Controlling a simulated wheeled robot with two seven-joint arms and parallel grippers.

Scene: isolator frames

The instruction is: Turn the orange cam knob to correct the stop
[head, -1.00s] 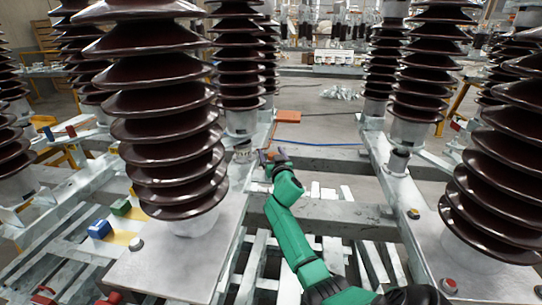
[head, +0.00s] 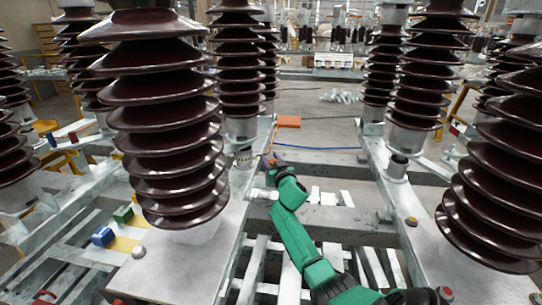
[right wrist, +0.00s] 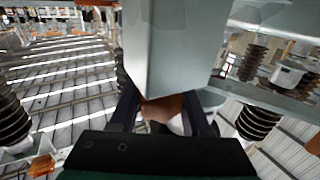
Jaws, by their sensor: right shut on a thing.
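The orange cam knob (right wrist: 168,106) shows as a brown-orange block between the fingers in the right wrist view, partly hidden by a grey metal part above it. My right gripper (right wrist: 163,115) is shut on it, with a dark finger on each side. In the head view my right gripper (head: 268,160) is small, at the end of the green arm, beside the base of the middle insulator column. A bit of orange shows there, but the knob's angle and the stop cannot be made out. My left gripper is in neither view.
Brown ribbed insulators (head: 168,110) stand close on the left, with others on the right (head: 495,190). Grey frame beams (head: 325,217) cross below my arm. An orange box (head: 289,121) lies beyond the gripper. Blue (head: 103,237) and green (head: 123,214) blocks sit at left.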

